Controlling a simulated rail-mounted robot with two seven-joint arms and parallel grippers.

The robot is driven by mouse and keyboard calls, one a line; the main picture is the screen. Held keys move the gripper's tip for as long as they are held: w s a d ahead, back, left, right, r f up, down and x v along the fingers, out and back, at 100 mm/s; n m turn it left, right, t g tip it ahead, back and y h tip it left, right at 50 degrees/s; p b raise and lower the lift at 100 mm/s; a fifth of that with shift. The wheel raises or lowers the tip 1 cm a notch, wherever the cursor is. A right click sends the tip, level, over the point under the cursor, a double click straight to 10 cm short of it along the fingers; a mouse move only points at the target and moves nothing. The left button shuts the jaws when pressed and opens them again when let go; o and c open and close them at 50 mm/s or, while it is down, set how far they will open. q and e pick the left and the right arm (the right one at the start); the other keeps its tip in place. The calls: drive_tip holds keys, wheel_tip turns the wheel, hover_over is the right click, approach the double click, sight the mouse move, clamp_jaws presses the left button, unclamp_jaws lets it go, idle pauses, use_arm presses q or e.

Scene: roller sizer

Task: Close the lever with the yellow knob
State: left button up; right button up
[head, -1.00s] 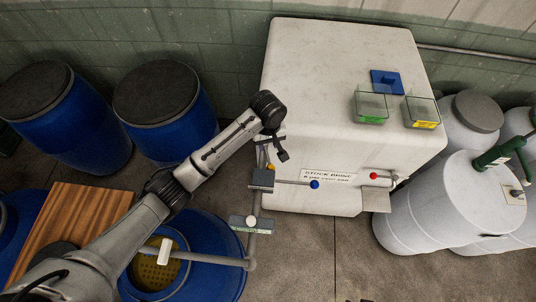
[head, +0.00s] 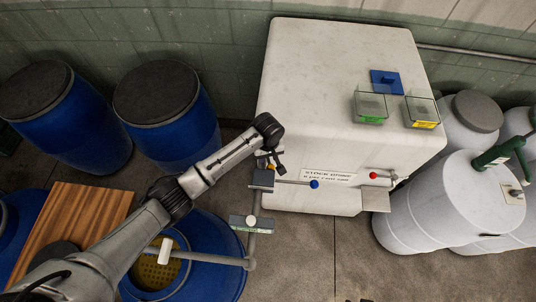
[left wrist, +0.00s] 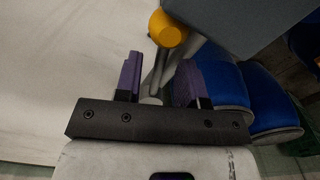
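The yellow knob (left wrist: 168,29) is large at the top of the left wrist view, on the end of a grey lever rod (left wrist: 158,72). In the head view only a small bit of the knob (head: 270,167) shows, beside a grey box on the pipe. My left gripper (head: 273,160) is at the front left edge of the white tank, close to the knob. Its two purple fingers (left wrist: 159,80) are apart, and the rod appears between them in the wrist view. I cannot tell whether they touch it. My right gripper is not in view.
The white tank (head: 340,80) fills the middle. Levers with a blue knob (head: 314,184) and a red knob (head: 374,175) are at its front. A grey box (head: 262,179) and a pipe are close below my gripper. Blue barrels (head: 165,130) stand at left.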

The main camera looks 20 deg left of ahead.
use_arm(q)
clamp_jaws()
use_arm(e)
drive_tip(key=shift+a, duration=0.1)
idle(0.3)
